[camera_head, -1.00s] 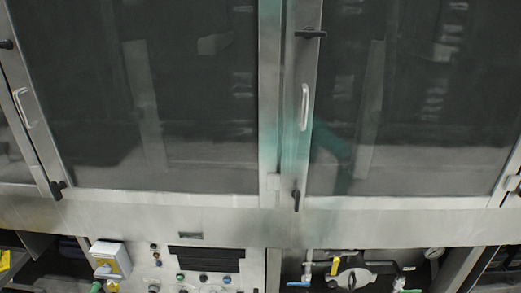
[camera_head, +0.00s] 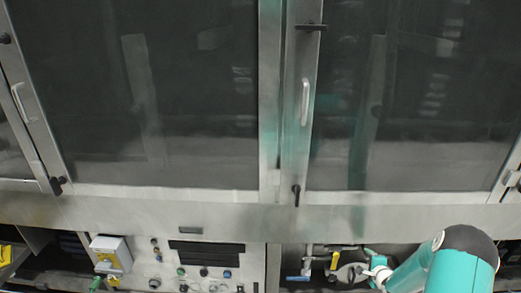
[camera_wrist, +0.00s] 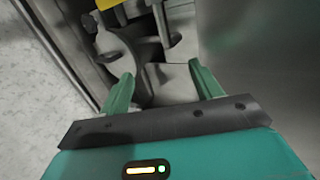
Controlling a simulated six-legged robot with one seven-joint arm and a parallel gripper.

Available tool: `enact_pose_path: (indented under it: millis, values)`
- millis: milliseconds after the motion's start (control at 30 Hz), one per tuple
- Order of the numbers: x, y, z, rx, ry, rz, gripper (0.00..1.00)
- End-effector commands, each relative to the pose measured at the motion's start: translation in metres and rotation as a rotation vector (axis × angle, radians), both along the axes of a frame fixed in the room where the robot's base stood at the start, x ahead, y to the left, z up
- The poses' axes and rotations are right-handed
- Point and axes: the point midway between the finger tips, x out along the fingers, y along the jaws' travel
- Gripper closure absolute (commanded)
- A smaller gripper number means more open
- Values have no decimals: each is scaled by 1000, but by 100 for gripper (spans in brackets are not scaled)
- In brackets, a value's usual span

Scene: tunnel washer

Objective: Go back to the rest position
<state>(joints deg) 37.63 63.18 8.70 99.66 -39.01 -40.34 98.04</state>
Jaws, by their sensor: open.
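My gripper (camera_wrist: 160,80) shows in the wrist view, with two green fingers spread apart and nothing between them. Beyond the fingers are grey metal parts and pipework, with a yellow piece at the top edge. In the head view my teal arm with a dark rounded cap is at the lower right, in front of the pipework bay under the washer. The washer (camera_head: 230,212) fills the head view, with large dark glass doors. I cannot tell whether the fingers touch anything.
A control panel (camera_head: 205,270) with several knobs and a white switch box (camera_head: 110,253) with a yellow face sit at the lower left. A yellow-handled valve (camera_head: 335,260) and a blue-handled valve (camera_head: 299,279) are left of my arm. Pale floor (camera_wrist: 35,90) shows at left in the wrist view.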

Motion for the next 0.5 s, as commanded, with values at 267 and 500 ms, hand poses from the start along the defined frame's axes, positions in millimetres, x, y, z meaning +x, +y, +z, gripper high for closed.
enact_pose_path:
  millis: [267, 500]
  values:
    - [12, 17, 102, -289, 104, 113, 36]
    - [2, 42, 185, -501, 191, 210, 36]
